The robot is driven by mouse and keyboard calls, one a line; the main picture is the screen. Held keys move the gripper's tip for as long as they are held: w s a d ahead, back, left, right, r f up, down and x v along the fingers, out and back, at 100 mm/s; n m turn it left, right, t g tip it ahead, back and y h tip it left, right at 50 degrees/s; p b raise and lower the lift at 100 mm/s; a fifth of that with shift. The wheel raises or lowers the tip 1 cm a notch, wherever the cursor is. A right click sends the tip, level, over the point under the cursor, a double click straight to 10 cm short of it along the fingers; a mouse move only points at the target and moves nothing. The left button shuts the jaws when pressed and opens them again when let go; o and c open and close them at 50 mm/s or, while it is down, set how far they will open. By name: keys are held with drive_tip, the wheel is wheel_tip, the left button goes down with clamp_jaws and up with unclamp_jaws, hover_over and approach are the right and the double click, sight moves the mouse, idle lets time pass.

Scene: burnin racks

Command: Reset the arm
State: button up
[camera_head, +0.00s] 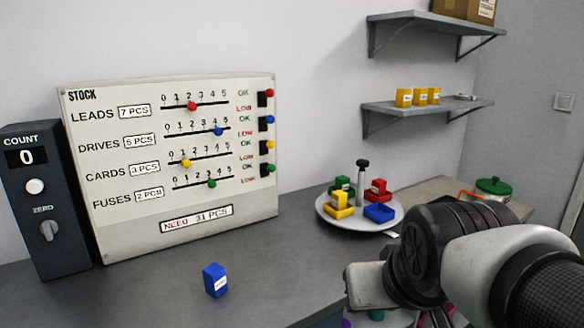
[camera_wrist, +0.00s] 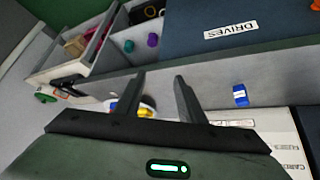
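My arm comes in at the lower right of the head view, and its gripper fingers cannot be made out there. In the wrist view my gripper (camera_wrist: 160,88) has its two dark fingers apart with nothing held between them. A blue labelled block (camera_head: 215,280) stands alone on the grey bench in front of the stock board; it also shows in the wrist view (camera_wrist: 240,95), right of the fingers and apart from them. A round white tray (camera_head: 330,215) with red, green, yellow and blue holders stands on the bench, left of my arm.
The stock board (camera_head: 150,225) with sliders and the dark count box (camera_head: 50,255) reading 0 stand at the left. Two wall shelves (camera_head: 425,108) hang at the back right, the lower one with yellow blocks (camera_head: 418,97). A green-lidded pot (camera_head: 493,187) is behind my arm.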

drive_tip(key=s+d+r+g+p, duration=0.1)
drive_tip(key=s+d+r+p, duration=0.1)
drive_tip(key=s, duration=0.4)
wheel_tip(320, 180, up, 18)
drive_tip(key=p, duration=1.9)
drive_tip(key=shift+w+a+r, duration=0.15)
drive_tip(key=shift+w+a, duration=0.15)
drive_tip(key=shift+w, duration=0.1)
